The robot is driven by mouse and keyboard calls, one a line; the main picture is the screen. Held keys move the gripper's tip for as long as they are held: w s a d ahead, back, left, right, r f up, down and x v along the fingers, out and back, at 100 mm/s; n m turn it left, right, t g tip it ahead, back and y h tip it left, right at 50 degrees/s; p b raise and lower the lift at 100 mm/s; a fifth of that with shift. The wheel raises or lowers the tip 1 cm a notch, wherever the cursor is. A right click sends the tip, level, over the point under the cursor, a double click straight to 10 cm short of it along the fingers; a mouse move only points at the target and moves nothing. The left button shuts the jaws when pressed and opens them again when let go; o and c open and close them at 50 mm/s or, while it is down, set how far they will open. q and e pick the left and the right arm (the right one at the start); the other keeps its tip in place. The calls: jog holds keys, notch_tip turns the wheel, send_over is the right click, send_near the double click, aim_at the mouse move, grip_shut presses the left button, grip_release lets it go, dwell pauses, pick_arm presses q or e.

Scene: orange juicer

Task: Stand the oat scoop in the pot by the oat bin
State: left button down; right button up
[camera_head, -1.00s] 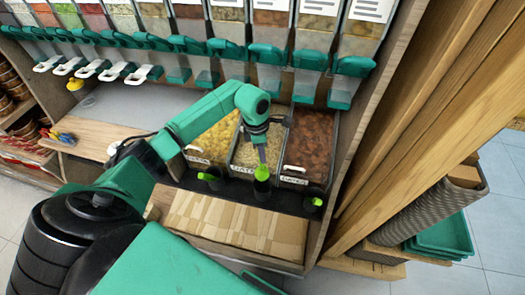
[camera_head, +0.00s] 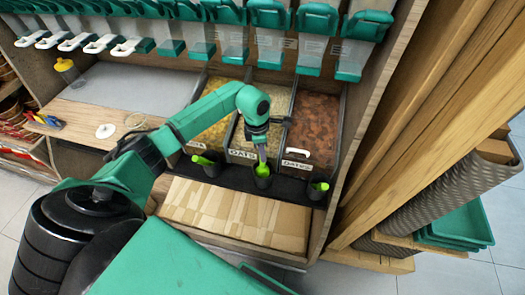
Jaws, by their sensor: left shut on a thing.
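My left gripper (camera_head: 262,156) is shut on the green oat scoop (camera_head: 262,169). It holds the scoop roughly upright at the mouth of the dark middle pot (camera_head: 263,182). The scoop's lower end is hidden by the pot, and I cannot tell whether it touches the bottom. The pot stands on the dark ledge directly in front of the oat bin (camera_head: 241,155), whose white label reads OATS. My arm covers part of this bin's pale contents. My right gripper is not in view.
Similar pots with green scoops stand left (camera_head: 207,164) and right (camera_head: 318,188). A bin of brown dates (camera_head: 314,125) is right of the oats, with a yellow-filled bin (camera_head: 213,131) to the left. Dispensers hang above. A wooden panel (camera_head: 235,215) lies in front.

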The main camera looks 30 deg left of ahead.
pick_arm(q)
jog(key=shift+f+b, duration=0.4)
jog(key=shift+f, duration=0.45)
grip_release()
jog(key=shift+r, duration=0.1)
jog(key=shift+r+p, duration=2.45)
jog(key=shift+r, duration=1.1)
jog(key=shift+f, duration=0.1)
